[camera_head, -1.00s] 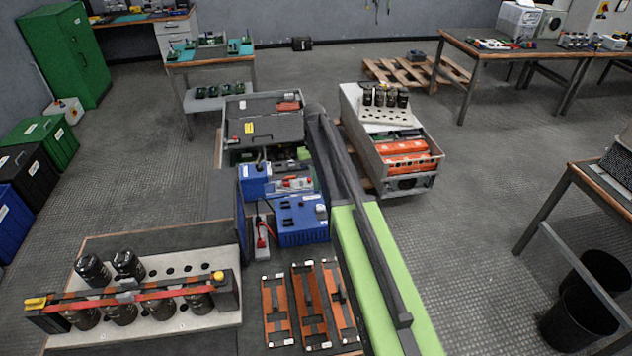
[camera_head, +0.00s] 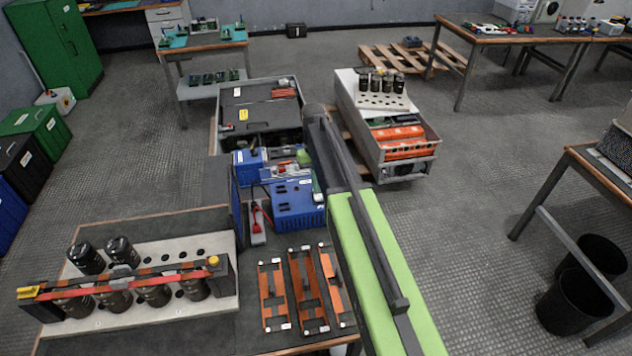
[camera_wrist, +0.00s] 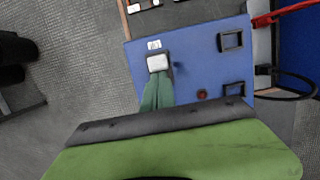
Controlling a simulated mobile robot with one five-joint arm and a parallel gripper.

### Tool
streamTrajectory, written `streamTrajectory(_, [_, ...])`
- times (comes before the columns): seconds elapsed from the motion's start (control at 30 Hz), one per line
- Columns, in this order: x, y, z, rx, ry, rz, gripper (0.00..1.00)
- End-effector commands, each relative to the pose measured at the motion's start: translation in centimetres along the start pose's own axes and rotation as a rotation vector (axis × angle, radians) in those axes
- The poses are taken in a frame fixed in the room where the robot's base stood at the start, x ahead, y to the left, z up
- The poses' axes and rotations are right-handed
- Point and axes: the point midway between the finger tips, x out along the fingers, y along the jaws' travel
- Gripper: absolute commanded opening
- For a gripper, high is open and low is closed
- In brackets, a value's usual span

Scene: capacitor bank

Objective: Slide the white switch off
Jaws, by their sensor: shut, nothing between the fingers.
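The white switch (camera_wrist: 158,62) sits on a blue box (camera_wrist: 195,60) in the wrist view, in a dark slot beside a small white label. The blue box also shows in the head view (camera_head: 294,207), where the switch is too small to make out surely. My gripper (camera_wrist: 156,82) is shut and empty. Its dark green fingertips reach over the box face right at the switch's lower edge in the wrist view. I cannot tell whether they touch it. The fingers partly cover the slot below the switch.
The box face also carries dark square sockets (camera_wrist: 231,40) and a small red part (camera_wrist: 202,94). A red cable (camera_wrist: 285,13) and a black cable run at its right. Left of the box stands a capacitor rack (camera_head: 130,285); orange bars (camera_head: 303,290) lie in front.

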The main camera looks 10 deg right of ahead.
Motion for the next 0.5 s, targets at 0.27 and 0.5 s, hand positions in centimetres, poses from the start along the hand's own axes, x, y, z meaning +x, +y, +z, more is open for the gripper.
streamTrajectory(0.27, [0.1, 0.0, 0.6, 0.000, -0.018, 0.001, 0.00])
streamTrajectory(0.5, [-2.1, 0.0, 0.6, 0.000, -0.018, 0.001, 0.00])
